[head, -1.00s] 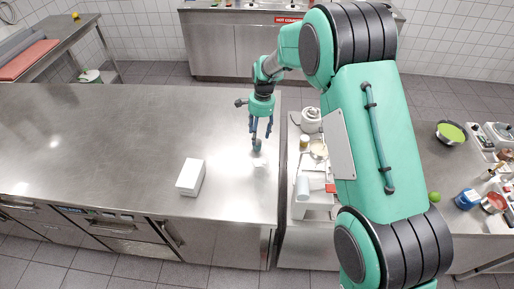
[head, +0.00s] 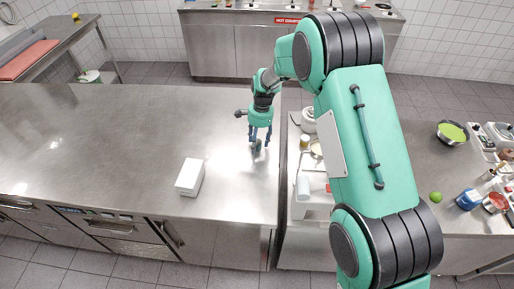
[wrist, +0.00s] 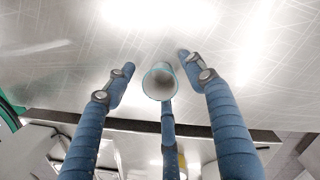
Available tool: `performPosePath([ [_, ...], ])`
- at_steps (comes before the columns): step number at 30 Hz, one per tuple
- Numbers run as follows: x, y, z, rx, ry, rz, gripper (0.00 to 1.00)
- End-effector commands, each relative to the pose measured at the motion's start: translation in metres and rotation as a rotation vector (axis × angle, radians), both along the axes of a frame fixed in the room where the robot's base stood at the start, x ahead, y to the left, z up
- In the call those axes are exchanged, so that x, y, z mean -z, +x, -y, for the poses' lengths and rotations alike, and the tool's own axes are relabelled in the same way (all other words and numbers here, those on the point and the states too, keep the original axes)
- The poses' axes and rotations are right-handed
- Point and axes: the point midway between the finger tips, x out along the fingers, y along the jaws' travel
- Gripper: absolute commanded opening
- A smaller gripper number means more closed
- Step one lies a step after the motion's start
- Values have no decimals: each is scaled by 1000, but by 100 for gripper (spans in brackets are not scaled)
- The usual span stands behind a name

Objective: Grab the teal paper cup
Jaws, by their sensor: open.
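The teal paper cup (head: 257,146) stands on the steel counter near its right edge, small and partly hidden by my fingers in the head view. In the wrist view the cup (wrist: 160,82) shows its round open mouth with a teal rim and pale inside. My gripper (head: 259,140) is open, pointing down over the cup. In the wrist view my gripper (wrist: 157,68) has one blue finger on each side of the cup and a third finger below it, with gaps at the two sides. Whether the third finger touches the cup cannot be told.
A white box (head: 190,177) lies on the steel counter (head: 100,140), left of the cup and nearer the front. A gap separates this counter from a cart with dishes and jars on the right. The counter's left part is clear.

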Motion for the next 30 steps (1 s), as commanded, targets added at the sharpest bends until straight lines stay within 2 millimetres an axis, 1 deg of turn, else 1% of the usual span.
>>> performPosePath([
  [16,0,0,0,0,0,0,54],
  [20,0,0,0,0,0,0,28],
  [21,0,0,0,0,0,0,20],
  [23,0,0,0,0,0,0,9],
  [24,0,0,0,0,0,0,6],
  [30,0,0,0,0,0,0,6],
])
